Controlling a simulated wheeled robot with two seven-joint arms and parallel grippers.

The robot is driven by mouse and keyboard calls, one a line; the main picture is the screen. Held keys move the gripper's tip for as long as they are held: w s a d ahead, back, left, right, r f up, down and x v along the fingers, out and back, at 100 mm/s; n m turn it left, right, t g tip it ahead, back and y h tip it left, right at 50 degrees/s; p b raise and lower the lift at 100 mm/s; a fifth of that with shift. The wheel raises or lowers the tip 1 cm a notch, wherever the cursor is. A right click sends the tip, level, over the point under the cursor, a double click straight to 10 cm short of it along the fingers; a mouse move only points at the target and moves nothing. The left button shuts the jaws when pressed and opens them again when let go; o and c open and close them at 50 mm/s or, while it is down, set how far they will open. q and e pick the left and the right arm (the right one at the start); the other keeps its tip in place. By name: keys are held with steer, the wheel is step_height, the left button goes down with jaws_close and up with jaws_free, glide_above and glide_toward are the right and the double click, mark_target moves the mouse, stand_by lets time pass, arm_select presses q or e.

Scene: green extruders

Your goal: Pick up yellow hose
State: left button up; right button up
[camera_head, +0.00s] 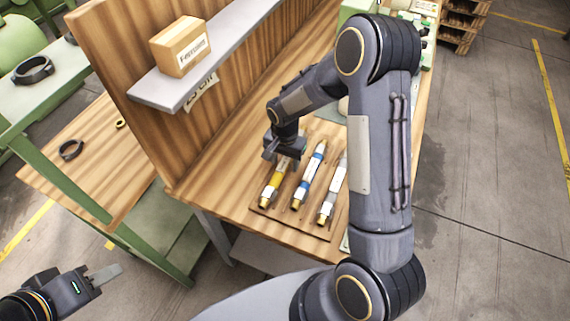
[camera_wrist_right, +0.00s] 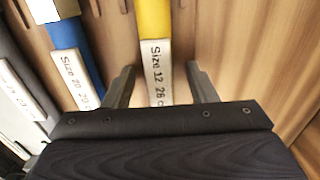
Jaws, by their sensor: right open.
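The yellow hose (camera_head: 270,187) lies on a wooden board on the bench in the head view, leftmost of three hoses. My right gripper (camera_head: 285,152) is over the far part of the yellow hose; in the wrist view my right gripper (camera_wrist_right: 160,85) is open, one finger on each side of the hose.
A blue hose (camera_head: 309,176) and a white-grey hose (camera_head: 333,188) lie beside the yellow one on the wooden board (camera_head: 290,226). A grey shelf (camera_head: 215,62) with a cardboard box (camera_head: 180,46) overhangs the bench. Black rings lie on surfaces to the left.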

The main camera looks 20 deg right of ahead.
jaws_close()
steer(key=shift+r, duration=0.1)
